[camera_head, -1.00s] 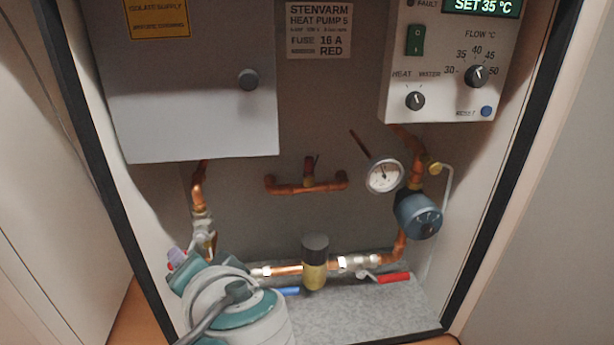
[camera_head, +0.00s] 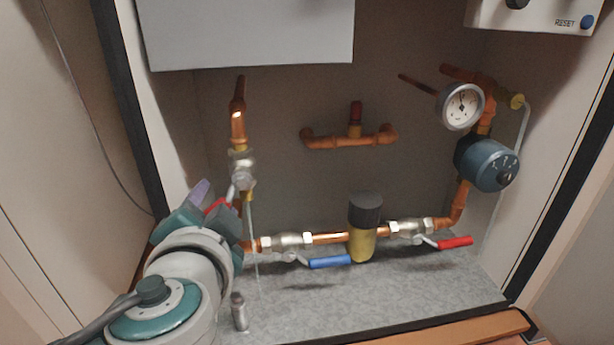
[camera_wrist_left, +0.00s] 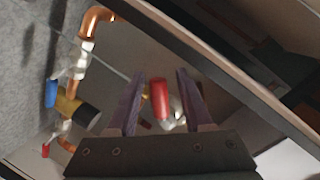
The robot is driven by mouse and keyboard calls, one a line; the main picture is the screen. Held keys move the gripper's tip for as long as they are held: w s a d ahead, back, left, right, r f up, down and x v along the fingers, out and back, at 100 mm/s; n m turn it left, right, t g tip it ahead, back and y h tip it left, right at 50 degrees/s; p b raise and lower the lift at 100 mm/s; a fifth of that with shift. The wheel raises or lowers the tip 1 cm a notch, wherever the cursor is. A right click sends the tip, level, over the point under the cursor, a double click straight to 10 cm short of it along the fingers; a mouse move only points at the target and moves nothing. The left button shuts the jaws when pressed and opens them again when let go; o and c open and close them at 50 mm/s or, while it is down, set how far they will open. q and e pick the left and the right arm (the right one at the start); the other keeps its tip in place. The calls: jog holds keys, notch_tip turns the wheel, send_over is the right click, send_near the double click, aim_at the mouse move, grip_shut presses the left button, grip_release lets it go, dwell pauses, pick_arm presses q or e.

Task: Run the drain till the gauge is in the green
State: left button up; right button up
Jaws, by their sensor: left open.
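The round white gauge (camera_head: 461,106) is on the copper pipe at the right; its dark needle points roughly upward, and no green band can be made out. The left valve (camera_head: 241,170) sits on the vertical copper pipe, with a thin pale tube (camera_head: 254,240) running down below it. Its red handle (camera_head: 217,206) is partly hidden by my left gripper (camera_head: 206,190). In the left wrist view, the red handle (camera_wrist_left: 160,101) shows between the open purple fingers of my left gripper (camera_wrist_left: 160,77), with gaps at its sides. My right gripper is not in view.
A blue lever (camera_head: 329,262) and a red lever (camera_head: 455,243) are on the lower pipe, either side of a brass filter with a dark cap (camera_head: 365,210). A blue pump (camera_head: 486,163) is at right. A small metal cylinder (camera_head: 239,311) stands on the grey floor.

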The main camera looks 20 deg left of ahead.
pick_arm(q)
jog(key=shift+w+a+f, duration=0.1)
jog(key=shift+w+a, duration=0.25)
jog(key=shift+w, duration=0.3)
jog(key=shift+s+d, duration=0.2)
jog(key=shift+d, duration=0.05)
jog(key=shift+c, duration=0.2)
jog(key=shift+w+a, duration=0.1)
jog(key=shift+a, duration=0.05)
jog(key=c, duration=0.5)
grip_shut()
